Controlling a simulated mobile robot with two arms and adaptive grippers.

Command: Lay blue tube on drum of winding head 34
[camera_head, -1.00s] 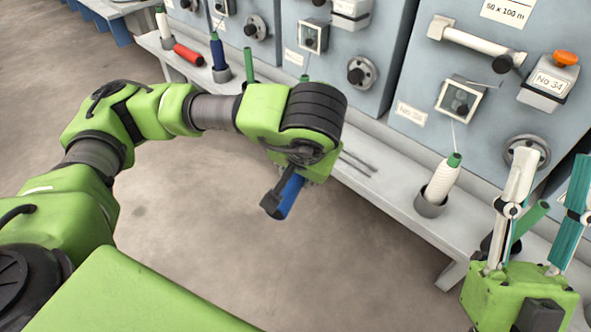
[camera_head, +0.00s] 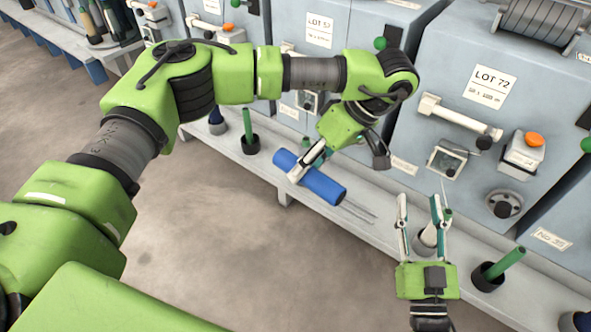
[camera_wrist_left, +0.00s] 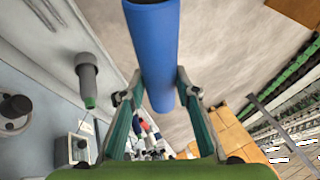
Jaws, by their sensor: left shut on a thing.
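The blue tube (camera_head: 310,178) is held in my left gripper (camera_head: 303,168), whose fingers are closed around its middle. It is tilted, over the front edge of the bench. In the left wrist view the tube (camera_wrist_left: 158,50) lies between the fingers (camera_wrist_left: 152,100). Winding head 34 is the grey unit under the LOT 72 sign, numbered in the earlier view. Its white drum (camera_head: 460,118) sits bare, up and right of the tube and apart from it. My right gripper (camera_head: 420,200) is open at the lower right, with nothing seen held.
An orange-topped box (camera_head: 523,150) sits right of the drum. On the bench (camera_head: 375,200) stand cups, one with a green tube (camera_head: 500,268) and one partly behind my right gripper. Thin rods (camera_head: 358,211) lie beside the blue tube. Open floor (camera_head: 230,240) lies in front.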

